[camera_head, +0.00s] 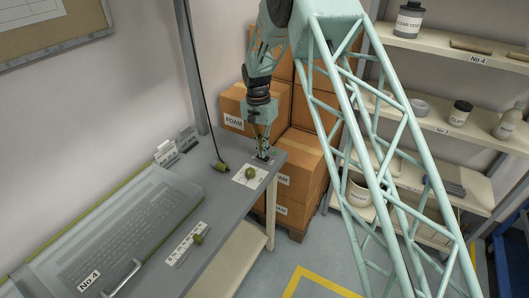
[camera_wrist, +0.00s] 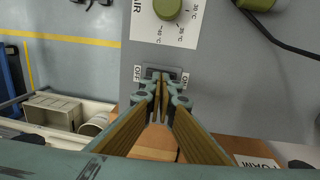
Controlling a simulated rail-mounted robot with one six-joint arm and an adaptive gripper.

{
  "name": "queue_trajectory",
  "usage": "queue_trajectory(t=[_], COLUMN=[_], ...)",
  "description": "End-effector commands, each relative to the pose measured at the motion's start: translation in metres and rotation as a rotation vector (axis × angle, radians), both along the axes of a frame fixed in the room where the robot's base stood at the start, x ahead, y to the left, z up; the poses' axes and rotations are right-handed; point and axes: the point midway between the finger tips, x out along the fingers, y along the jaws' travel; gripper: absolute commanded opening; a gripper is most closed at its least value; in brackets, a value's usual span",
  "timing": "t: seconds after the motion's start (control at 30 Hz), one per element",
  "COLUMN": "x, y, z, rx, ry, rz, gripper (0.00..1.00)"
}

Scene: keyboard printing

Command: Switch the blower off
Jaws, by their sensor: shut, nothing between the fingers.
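In the head view my gripper (camera_head: 263,152) points down at the bench's far right corner. A green knob (camera_wrist: 167,8) on a white temperature dial plate (camera_wrist: 165,30) is beside the switch. The knob also shows in the head view (camera_head: 250,172).
A covered keyboard tray (camera_head: 125,225) with a handle lies on the grey bench (camera_head: 215,205). A second green knob (camera_head: 198,239) sits on a white plate. A dark cable (camera_wrist: 270,35) reaches a green plug. Foam boxes (camera_head: 300,150) stand just beyond the bench; shelves (camera_head: 450,125) are right.

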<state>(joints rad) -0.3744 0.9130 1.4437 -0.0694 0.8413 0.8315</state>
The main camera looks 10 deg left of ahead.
Motion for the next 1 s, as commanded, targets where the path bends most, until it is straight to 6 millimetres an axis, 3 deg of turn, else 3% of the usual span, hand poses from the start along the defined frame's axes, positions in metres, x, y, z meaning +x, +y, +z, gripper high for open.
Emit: queue_trajectory(t=[0.63, 1.0], x=[0.0, -0.001], y=[0.001, -0.006], z=[0.005, 0.04], rx=[0.0, 0.0], ry=[0.0, 0.0], rz=[-0.001, -0.003], gripper=[0.0, 0.0])
